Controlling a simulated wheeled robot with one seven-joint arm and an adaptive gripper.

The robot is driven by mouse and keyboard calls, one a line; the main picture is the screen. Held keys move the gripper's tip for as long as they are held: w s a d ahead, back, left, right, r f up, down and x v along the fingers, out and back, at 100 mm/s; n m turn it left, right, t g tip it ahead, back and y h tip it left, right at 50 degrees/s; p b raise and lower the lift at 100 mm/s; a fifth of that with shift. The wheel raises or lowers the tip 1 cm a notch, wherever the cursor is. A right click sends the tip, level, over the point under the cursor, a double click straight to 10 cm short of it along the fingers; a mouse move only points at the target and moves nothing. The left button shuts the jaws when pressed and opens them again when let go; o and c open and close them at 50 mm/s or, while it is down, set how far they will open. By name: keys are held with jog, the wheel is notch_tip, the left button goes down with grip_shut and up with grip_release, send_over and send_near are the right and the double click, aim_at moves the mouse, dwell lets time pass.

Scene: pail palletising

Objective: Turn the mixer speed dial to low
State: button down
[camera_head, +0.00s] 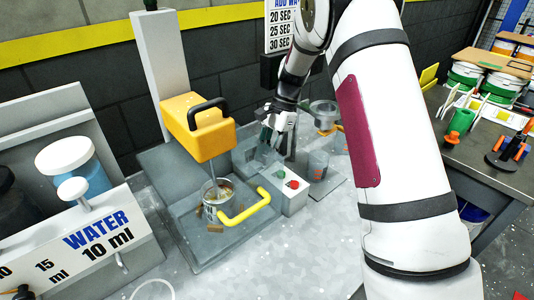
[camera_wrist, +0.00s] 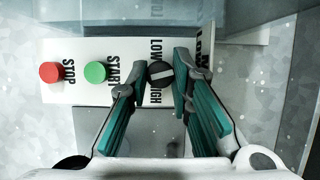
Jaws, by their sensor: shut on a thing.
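The speed dial (camera_wrist: 160,73) is a small black knob with a pale line across it, on the white control panel (camera_wrist: 112,50). LOW and HIGH are printed beside it, partly covered by the knob and a finger. My gripper (camera_wrist: 162,80) has its two green-padded fingers on either side of the dial and is shut on it. I cannot tell for sure which label the dial's line points to. In the head view my gripper (camera_head: 270,140) is at the control box beside the yellow mixer (camera_head: 200,125), and the dial is hidden there.
A green START button (camera_wrist: 95,72) and a red STOP button (camera_wrist: 51,72) sit left of the dial. A yellow handle (camera_head: 245,207) is in front of the mixer, with a metal pail (camera_head: 217,211) under its head. A WATER dispenser (camera_head: 95,240) stands left.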

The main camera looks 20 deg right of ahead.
jog(key=c, duration=1.4)
grip_release()
jog(key=v, duration=1.2)
jog(key=shift+d, duration=0.1)
